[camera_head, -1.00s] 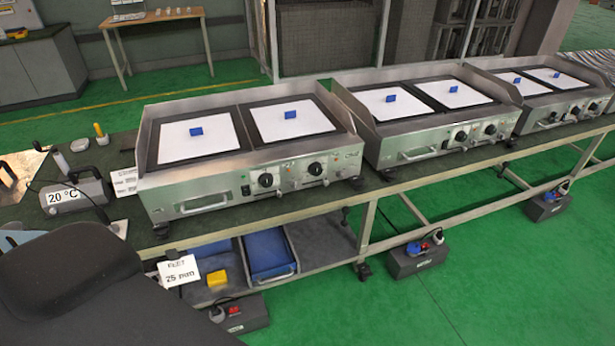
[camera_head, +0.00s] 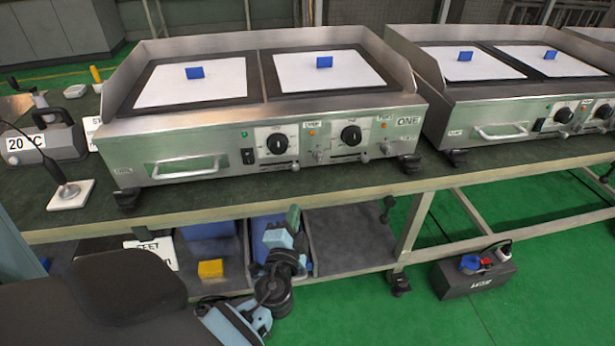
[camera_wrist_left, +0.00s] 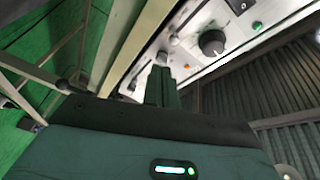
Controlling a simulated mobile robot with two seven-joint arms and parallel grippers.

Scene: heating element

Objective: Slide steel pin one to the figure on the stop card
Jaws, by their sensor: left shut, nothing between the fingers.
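The griddle marked ONE (camera_head: 205,141) stands on the bench, with two black knobs on its front. Small metal pins or levers (camera_head: 318,154) sit below the knobs; which is steel pin one I cannot tell. My left gripper (camera_head: 293,214) is in front of the lower shelf, below the griddle front, apart from it. In the left wrist view, its fingers (camera_wrist_left: 163,84) are together and empty, pointing toward the panel. A white card (camera_head: 152,250) at the lower shelf is partly hidden and reads like FEET; I cannot make out a stop card. My right gripper is out of view.
The bench's front rail (camera_head: 190,216) runs between my left arm and the griddle. A 20 °C device (camera_head: 48,143) and a probe on a white plate (camera_head: 71,194) stand at left. A yellow block (camera_head: 210,268) lies on the lower shelf. A second griddle (camera_head: 490,100) stands at right.

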